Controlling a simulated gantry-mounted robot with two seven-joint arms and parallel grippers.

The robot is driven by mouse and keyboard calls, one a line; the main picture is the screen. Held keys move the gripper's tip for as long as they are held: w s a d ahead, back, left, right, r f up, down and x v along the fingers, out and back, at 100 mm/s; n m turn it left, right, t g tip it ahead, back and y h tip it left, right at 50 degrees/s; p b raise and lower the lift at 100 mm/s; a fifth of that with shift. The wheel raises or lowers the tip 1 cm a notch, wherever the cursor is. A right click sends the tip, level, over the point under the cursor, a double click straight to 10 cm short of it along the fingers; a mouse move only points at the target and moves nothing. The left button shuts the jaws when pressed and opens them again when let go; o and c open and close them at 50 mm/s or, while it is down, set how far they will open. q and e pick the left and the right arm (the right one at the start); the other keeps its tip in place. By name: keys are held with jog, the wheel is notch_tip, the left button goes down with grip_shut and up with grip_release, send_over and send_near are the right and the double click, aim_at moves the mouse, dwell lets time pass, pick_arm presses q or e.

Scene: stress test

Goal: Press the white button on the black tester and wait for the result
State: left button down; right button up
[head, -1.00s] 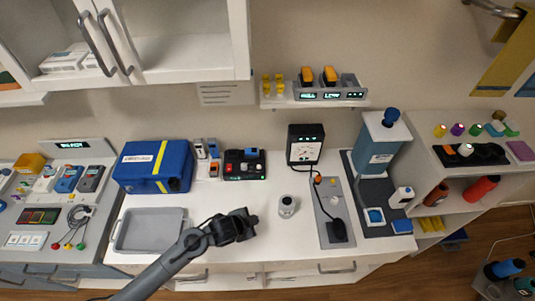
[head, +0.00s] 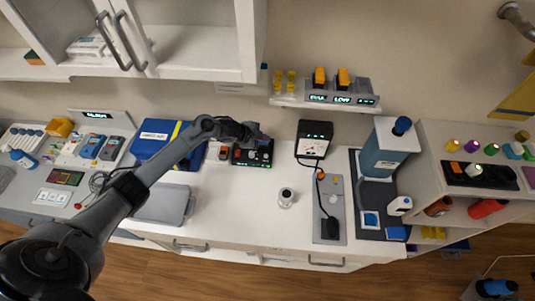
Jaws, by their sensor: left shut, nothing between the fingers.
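The black tester (head: 252,157) sits at the back of the white counter. It shows red and pale spots and a small green light at its right. My left gripper (head: 252,133) is shut and empty, at the tester's back part, and hides some of its top. The white button cannot be told apart clearly, and I cannot tell whether the fingertips touch the tester. My right gripper is not in view.
A blue case (head: 160,138) stands to the left, partly behind my left arm. A black gauge box (head: 313,139) stands right of the tester. A small grey-white cylinder (head: 286,198) stands mid-counter. A grey tray (head: 165,205) lies at the front left.

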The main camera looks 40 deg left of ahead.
pick_arm(q)
jog(key=shift+f, duration=0.15)
jog(key=b, duration=0.6)
send_over(266, 156)
jog(key=f, duration=0.6)
jog(key=shift+s+a+f, duration=0.2)
jog(key=shift+s+a, duration=0.05)
jog(key=shift+s, duration=0.15)
jog(key=shift+f+b, duration=0.8)
jog(key=shift+f, duration=0.3)
dwell(0.3)
jog(key=shift+f, duration=0.15)
jog(key=shift+f, duration=0.3)
